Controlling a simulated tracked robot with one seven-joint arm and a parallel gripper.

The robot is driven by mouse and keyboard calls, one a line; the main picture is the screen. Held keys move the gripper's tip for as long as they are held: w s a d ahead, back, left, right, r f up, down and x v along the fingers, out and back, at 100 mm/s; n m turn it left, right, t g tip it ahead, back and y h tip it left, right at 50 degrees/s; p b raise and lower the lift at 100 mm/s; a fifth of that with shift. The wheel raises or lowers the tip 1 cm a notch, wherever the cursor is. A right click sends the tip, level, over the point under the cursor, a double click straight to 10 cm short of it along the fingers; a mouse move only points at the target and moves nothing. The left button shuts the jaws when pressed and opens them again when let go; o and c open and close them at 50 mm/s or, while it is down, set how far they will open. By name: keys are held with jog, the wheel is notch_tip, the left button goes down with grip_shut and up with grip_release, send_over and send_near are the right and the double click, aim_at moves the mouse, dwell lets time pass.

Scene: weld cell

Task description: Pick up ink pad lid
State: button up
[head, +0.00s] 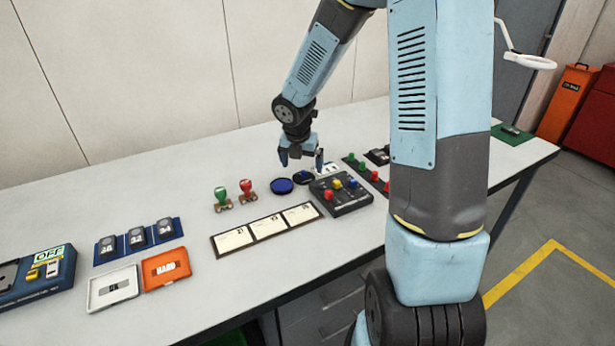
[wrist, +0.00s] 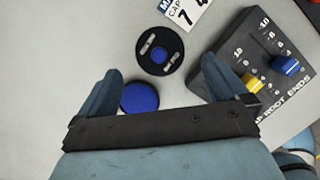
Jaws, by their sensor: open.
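The ink pad lid looks to be the black disc (wrist: 149,61) with a blue centre dot and two pale bars, lying flat on the table; in the head view it is the dark disc (head: 303,181). The blue ink pad (head: 282,186), round with a dark rim, lies just left of it; the wrist view shows it too (wrist: 139,96), its lower edge close to my gripper body. My gripper (head: 302,161) points down above the lid, open and empty. In the wrist view the lid sits ahead of and between the fingertips (wrist: 162,70), apart from both.
A dark control box (head: 341,194) with coloured knobs stands close right of the lid. A white numbered card (wrist: 190,12) lies beyond it. Green and red stamps (head: 234,194) stand left of the pad. A strip of three cards (head: 267,229) lies in front. Bare table lies behind.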

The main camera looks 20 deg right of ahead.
aim_at(303, 172)
jog(key=shift+x, duration=2.1)
jog(key=shift+w, duration=0.2)
jog(key=shift+c, duration=0.2)
jog(key=c, duration=1)
jog(key=shift+r, duration=0.1)
